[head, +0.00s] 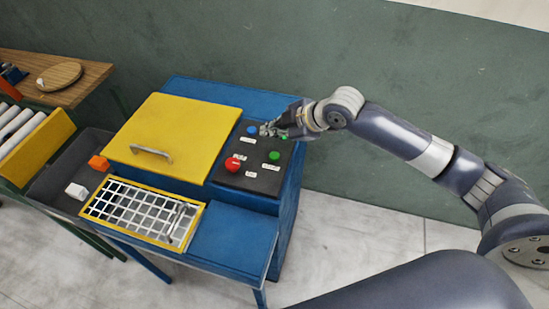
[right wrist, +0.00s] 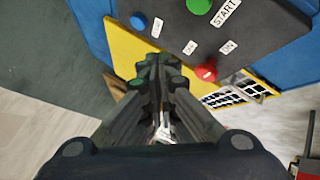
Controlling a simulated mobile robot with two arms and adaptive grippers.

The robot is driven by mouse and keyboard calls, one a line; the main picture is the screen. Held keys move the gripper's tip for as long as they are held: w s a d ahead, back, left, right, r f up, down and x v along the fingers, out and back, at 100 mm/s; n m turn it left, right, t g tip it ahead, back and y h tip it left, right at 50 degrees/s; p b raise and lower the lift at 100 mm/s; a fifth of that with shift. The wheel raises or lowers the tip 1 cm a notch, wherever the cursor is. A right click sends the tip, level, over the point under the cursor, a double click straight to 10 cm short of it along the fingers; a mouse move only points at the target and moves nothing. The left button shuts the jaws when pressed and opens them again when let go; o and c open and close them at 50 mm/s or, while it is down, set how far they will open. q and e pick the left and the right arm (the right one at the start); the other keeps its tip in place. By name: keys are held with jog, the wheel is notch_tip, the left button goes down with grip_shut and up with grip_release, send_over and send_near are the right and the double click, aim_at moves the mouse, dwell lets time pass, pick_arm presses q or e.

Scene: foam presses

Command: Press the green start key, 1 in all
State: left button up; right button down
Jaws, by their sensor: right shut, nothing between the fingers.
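The green start key (head: 274,155) is a round button on the black control panel (head: 238,181) of a blue press. It also shows at the top edge of the right wrist view (right wrist: 199,5), beside a START label (right wrist: 226,12). A blue button (head: 252,130) and a red button (head: 232,164) share the panel. My right gripper (head: 270,130) is over the far part of the panel, near the blue button and apart from the green key. In the right wrist view its fingers (right wrist: 158,68) are together with nothing between them. My left gripper is not in view.
The press has a yellow lid (head: 178,128) with a handle and a yellow-framed white grid (head: 125,208) in front. An orange block (head: 98,162) and a white block (head: 76,191) lie in a grey tray at left. A green wall stands behind.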

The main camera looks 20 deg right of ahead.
jog(key=b, duration=0.4)
send_over(273, 158)
notch_tip(273, 158, down, 5)
jog(key=shift+w+r, duration=0.1)
jog(key=shift+f+b, duration=0.45)
jog(key=shift+f, duration=0.5)
jog(key=shift+f, duration=0.2)
jog(key=shift+f, duration=0.3)
jog(key=shift+f, duration=0.55)
dwell(0.8)
jog(key=shift+r, duration=0.1)
jog(key=shift+r+p, duration=0.85)
jog(key=shift+p, duration=0.1)
